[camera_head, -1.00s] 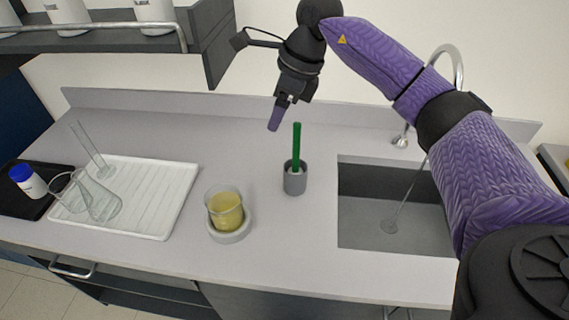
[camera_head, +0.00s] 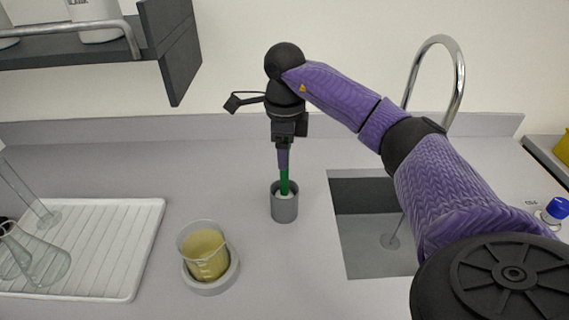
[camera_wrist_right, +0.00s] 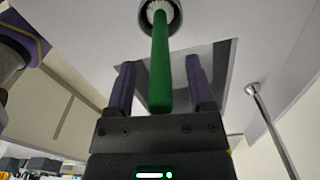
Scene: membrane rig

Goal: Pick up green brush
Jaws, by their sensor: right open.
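The green brush (camera_head: 284,185) stands upright in a grey cup (camera_head: 285,209) on the counter, left of the sink. Its white bristles sit in the cup's mouth. My right gripper (camera_head: 283,166) is over the brush, pointing down, and covers the top of the handle in the head view. In the right wrist view, the brush's green handle (camera_wrist_right: 160,68) lies between the two purple fingers of the right gripper (camera_wrist_right: 160,75). The fingers are open, with a gap on each side of the handle. My left gripper is not in view.
A beaker of yellow liquid (camera_head: 204,254) stands on a round grey base left of the cup. A white ribbed drying rack (camera_head: 120,240) with glassware is farther left. The sink (camera_head: 358,265) and its tall faucet (camera_head: 459,75) are on the right. A dark shelf (camera_head: 170,50) hangs upper left.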

